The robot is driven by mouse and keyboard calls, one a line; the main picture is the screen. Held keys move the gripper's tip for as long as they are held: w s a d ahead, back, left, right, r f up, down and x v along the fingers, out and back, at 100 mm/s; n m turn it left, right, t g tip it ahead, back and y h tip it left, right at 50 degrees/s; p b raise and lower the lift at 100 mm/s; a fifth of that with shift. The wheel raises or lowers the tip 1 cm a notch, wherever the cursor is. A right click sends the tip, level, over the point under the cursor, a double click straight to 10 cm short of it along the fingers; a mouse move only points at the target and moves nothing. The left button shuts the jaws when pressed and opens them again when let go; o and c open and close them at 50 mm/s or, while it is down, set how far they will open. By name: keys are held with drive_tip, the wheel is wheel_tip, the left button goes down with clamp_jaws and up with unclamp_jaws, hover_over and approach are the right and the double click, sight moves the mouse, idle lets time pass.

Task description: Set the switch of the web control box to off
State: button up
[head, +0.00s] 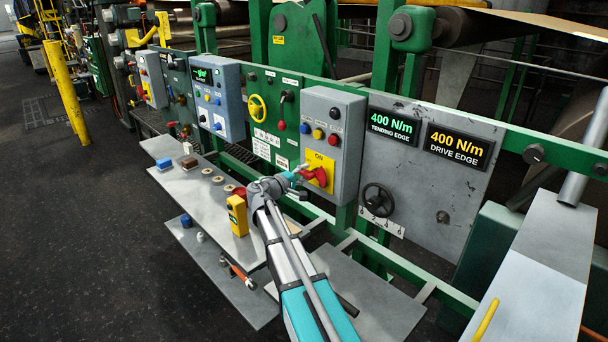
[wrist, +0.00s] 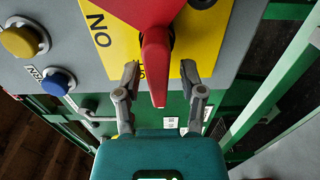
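The web control box (head: 346,110) is a grey box with a yellow switch plate (head: 327,161) low on its front. "ON" is printed at the plate's top; it also shows on the plate in the wrist view (wrist: 196,62). The red switch handle (wrist: 155,65) points down the wrist view, away from "ON", towards small lettering it partly hides. In the head view the red switch (head: 317,175) is partly behind my gripper (head: 299,170). My gripper (wrist: 159,72) is open in the wrist view, one finger on each side of the handle tip, with gaps visible.
A yellow button (wrist: 22,41) and a blue button (wrist: 59,82) sit beside the plate. A handwheel (head: 378,199) stands to the right of the box. Left are a green panel with a yellow wheel (head: 257,108) and a blue box (head: 222,95). A grey shelf (head: 190,190) with small items lies below.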

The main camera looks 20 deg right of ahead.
drive_tip(key=shift+a, duration=0.1)
idle(0.3)
drive_tip(key=v, duration=1.2)
idle(0.5)
drive_tip(key=s+f+m+g+y+p, duration=0.35)
drive_tip(key=s+f+y, duration=0.45)
drive_tip(key=s+f, duration=0.3)
drive_tip(key=s+a+f+g+y+p, duration=0.1)
drive_tip(key=s+a+f+g+y, duration=0.1)
drive_tip(key=s+a+y, duration=0.7)
drive_tip(key=shift+s+a+f+m+g, duration=0.4)
drive_tip(key=shift+s+a, duration=0.3)
drive_tip(key=shift+s, duration=1.3)
drive_tip(key=shift+s+f, duration=0.1)
drive_tip(key=shift+s, duration=0.05)
